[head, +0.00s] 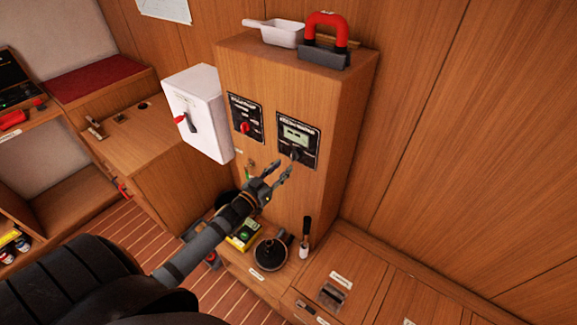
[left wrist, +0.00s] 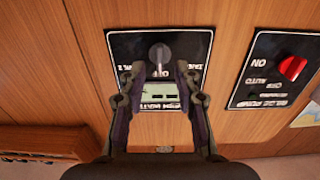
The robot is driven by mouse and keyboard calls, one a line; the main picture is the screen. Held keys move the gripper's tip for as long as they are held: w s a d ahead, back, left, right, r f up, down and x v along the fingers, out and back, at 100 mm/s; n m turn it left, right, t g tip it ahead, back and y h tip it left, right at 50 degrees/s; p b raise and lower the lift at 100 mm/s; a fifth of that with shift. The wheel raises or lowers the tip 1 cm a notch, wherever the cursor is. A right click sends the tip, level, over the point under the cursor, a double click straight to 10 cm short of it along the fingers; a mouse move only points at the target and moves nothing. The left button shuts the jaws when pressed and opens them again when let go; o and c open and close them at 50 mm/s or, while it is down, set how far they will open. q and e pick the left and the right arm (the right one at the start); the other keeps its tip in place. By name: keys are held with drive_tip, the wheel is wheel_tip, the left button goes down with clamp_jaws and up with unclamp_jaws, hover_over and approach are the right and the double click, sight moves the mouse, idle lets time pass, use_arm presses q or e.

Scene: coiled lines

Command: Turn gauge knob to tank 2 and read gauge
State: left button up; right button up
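The gauge panel (head: 312,122) is a black plate on the front of the wooden cabinet, with a pale display (head: 296,134) above a dark knob (head: 297,154). In the left wrist view the panel is upside down; the knob (left wrist: 159,54) stands about in line with the OFF label, and a TANK 2 label shows at the left. The display (left wrist: 158,90) is partly hidden and I cannot read it. My left gripper (head: 280,172) is open and empty, just in front of and below the knob; its fingers (left wrist: 157,70) are spread on both sides. My right gripper is out of view.
Left of the gauge is a bilge pump panel (head: 245,117) with a red knob (left wrist: 292,67). A white box (head: 198,112) sticks out farther left. Below stand a yellow device (head: 243,238), a dark round object (head: 270,254) and a black-handled tool (head: 305,235).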

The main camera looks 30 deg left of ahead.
sight(294, 156)
use_arm(q)
drive_tip(key=w, duration=0.1)
drive_tip(key=w+p, duration=0.1)
drive_tip(key=w, duration=0.1)
drive_tip(key=w+p, duration=0.1)
drive_tip(key=shift+w+d+r, duration=0.2)
drive_tip(key=shift+w+d, duration=0.05)
drive_tip(key=shift+d, duration=0.1)
clamp_jaws()
